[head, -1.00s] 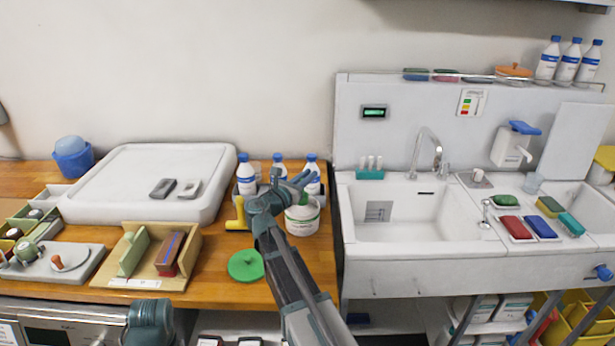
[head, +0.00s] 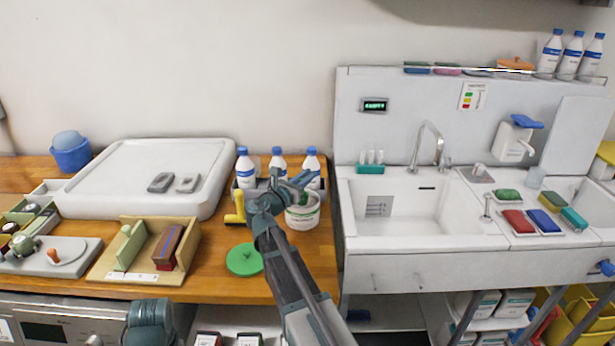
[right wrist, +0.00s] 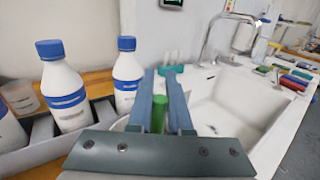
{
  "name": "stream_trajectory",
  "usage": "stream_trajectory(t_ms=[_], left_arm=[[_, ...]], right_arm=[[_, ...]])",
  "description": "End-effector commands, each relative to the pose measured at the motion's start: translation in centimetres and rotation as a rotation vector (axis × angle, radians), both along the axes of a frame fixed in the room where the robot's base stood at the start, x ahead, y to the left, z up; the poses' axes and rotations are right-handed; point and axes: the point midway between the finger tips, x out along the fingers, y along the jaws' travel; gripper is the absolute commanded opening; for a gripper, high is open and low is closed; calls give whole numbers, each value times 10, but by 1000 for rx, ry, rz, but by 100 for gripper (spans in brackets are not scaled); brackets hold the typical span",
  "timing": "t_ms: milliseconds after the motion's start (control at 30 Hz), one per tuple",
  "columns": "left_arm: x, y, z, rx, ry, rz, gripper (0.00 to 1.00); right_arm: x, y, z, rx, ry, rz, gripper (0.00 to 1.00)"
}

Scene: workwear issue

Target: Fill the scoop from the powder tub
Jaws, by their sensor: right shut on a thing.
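My right gripper (head: 302,183) is over the tub, shut on the green scoop (right wrist: 159,115), whose upright handle shows between the fingers in the right wrist view. The scoop's bowl is hidden, and I cannot tell whether it holds powder. My left gripper is not in view.
Several blue-capped bottles, one of them here (head: 311,167), stand in a grey rack behind the tub. A yellow-handled item (head: 238,207) is to the left. The sink (head: 410,205) is to the right. A wooden holder (head: 130,262) stands front left.

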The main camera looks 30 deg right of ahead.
Motion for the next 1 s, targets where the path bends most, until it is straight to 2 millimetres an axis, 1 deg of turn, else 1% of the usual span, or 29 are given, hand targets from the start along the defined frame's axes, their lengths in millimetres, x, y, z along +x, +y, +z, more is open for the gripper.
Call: stream_trajectory(t_ms=[1000], left_arm=[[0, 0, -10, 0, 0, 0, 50]], right_arm=[[0, 0, -10, 0, 0, 0, 0]])
